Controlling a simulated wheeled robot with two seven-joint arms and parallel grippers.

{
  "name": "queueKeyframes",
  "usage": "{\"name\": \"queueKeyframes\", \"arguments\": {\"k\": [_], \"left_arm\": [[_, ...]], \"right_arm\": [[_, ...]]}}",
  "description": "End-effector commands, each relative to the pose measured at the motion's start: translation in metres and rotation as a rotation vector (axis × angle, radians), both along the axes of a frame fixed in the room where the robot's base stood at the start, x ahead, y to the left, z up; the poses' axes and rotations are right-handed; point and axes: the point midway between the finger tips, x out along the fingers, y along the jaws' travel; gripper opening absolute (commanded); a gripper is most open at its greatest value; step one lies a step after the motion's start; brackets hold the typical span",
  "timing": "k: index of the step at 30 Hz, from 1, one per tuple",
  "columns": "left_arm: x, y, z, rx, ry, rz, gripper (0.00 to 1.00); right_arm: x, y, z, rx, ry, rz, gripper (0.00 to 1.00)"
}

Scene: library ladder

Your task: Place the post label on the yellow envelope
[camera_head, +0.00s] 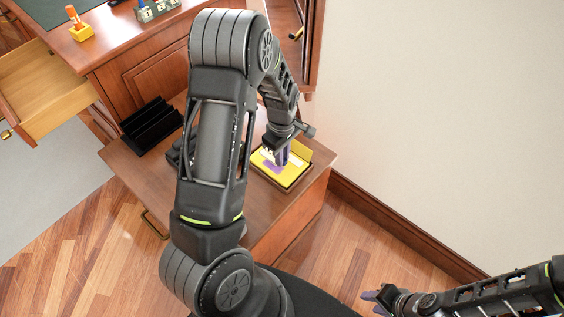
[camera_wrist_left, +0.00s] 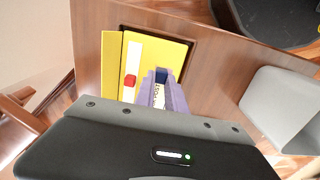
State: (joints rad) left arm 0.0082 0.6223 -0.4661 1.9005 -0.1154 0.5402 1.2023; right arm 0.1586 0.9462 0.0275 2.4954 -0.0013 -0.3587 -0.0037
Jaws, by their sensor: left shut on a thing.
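The yellow envelope (camera_head: 287,179) lies open in a dark-edged tray on the wooden cabinet top. It also shows in the left wrist view (camera_wrist_left: 175,52), with a white strip and a red spot on it. My left gripper (camera_head: 277,160) points down over the envelope. Its purple fingers (camera_wrist_left: 164,92) are shut on the post label (camera_wrist_left: 160,94), a small white piece with dark print and a blue end. I cannot tell whether the label touches the envelope. My right gripper (camera_head: 375,301) is low at the right, away from the cabinet, with its fingers apart and empty.
A black slotted rack (camera_head: 151,126) stands left of my left arm on the cabinet top. A desk with an open drawer (camera_head: 45,95) and a yellow holder (camera_head: 81,33) is at the upper left. A plain wall (camera_head: 430,110) bounds the right side.

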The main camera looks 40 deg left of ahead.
Motion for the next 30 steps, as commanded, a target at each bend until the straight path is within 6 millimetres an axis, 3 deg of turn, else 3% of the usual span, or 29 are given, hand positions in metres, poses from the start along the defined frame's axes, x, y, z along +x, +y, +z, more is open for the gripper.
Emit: {"name": "queueKeyframes", "arguments": {"k": [9, 21, 22, 30], "left_arm": [[-0.001, 0.0, -0.037, -0.001, 0.003, 0.0, 0.0], [0.0, 0.0, -0.042, -0.001, 0.001, 0.0, 0.0], [0.0, 0.0, -0.04, -0.001, 0.0, 0.0, 0.17], [0.0, 0.0, -0.04, -0.001, 0.001, 0.0, 0.37]], "right_arm": [[0.0, 0.0, -0.005, 0.0, 0.0, 0.0, 0.36], [0.0, 0.0, -0.008, 0.0, 0.0, 0.0, 0.36], [0.0, 0.0, -0.007, 0.0, 0.0, 0.0, 0.36], [0.0, 0.0, -0.007, 0.0, 0.0, 0.0, 0.36]]}}
